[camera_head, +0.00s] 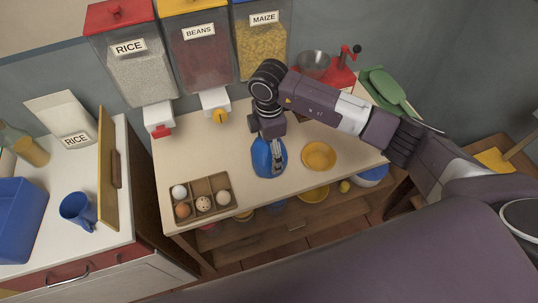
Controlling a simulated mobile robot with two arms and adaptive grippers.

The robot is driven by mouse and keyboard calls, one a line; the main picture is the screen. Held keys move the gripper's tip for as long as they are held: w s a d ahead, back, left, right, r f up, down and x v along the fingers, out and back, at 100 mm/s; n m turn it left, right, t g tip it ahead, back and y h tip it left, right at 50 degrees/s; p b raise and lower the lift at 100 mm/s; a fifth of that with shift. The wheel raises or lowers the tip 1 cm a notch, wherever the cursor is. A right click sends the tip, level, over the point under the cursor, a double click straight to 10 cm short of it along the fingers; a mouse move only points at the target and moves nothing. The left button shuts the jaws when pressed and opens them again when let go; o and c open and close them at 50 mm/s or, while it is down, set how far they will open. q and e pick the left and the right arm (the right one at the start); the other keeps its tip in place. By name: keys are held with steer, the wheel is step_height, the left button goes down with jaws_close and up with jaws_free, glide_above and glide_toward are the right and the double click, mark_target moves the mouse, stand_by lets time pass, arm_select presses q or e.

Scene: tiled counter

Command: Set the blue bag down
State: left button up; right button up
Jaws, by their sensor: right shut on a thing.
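The blue bag (261,158) shows in the head view over the front middle of the wooden table (215,150). My right gripper (277,160) comes down from above and is shut on the bag, covering part of its right side. The bag looks roughly upright. I cannot tell whether its base touches the tabletop. My left gripper is not in view.
A yellow bowl (318,155) stands right of the bag, and an egg box (222,181) is at the front left. Rice (140,80), beans (205,55) and maize (262,45) dispensers hang behind. Bare tabletop lies left of the bag.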

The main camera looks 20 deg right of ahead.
step_height(320, 180, down, 2)
steer(key=shift+f, duration=0.7)
steer(key=shift+f, duration=0.1)
steer(key=o, duration=1.7)
steer(key=shift+c, duration=0.2)
